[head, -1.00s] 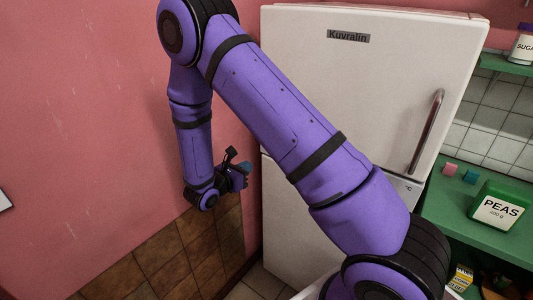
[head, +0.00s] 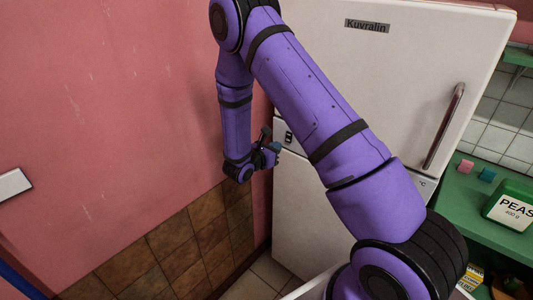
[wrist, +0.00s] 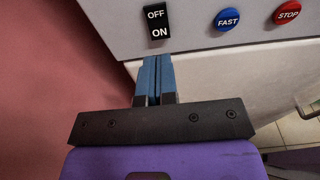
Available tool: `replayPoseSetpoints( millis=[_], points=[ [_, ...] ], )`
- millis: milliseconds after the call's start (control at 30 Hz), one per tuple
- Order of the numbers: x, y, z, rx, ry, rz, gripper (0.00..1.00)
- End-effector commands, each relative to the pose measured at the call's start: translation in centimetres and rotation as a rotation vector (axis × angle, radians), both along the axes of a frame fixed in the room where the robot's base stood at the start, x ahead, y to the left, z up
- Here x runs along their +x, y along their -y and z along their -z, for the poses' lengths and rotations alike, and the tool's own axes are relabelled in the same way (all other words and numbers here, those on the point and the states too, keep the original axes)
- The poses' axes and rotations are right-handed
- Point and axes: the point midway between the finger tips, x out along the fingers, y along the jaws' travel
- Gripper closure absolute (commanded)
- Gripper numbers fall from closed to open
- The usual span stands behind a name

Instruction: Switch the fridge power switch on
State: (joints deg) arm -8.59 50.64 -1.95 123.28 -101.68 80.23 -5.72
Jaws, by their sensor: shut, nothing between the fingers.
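The fridge power switch (wrist: 157,23) is a small black rocker marked OFF at the top and ON at the bottom, in the wrist view. It sits on the pale control strip of the white fridge (head: 320,220); in the head view the switch (head: 289,138) is small, just right of my gripper. My gripper (wrist: 157,58) is shut and empty, its blue fingertips together just below the ON end in the wrist view. Whether they touch the panel I cannot tell. The gripper also shows in the head view (head: 277,147).
A blue FAST button (wrist: 227,19) and a red STOP button (wrist: 287,12) are right of the switch. The pink wall (head: 110,110) is close on the left. A green counter (head: 460,205) with a PEAS box (head: 512,208) stands at the right.

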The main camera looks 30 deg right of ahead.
Motion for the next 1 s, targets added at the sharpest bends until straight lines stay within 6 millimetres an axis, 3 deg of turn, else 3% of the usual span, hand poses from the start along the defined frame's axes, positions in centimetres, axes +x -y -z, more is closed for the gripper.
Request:
replayPoseSetpoints(
  millis=[100, 300, 800, 1000],
  points=[
    [0.6, 1.9, 0.2, -0.001, 0.001, 0.004, 1.0],
    [1.4, 3.8, 0.5, 0.0, 0.001, 0.001, 1.0],
    [1.6, 4.4, 0.6, -0.004, 0.001, 0.0, 1.0],
    [1.9, 5.0, 1.0, -0.094, 0.029, -0.003, 1.0]
  ],
)
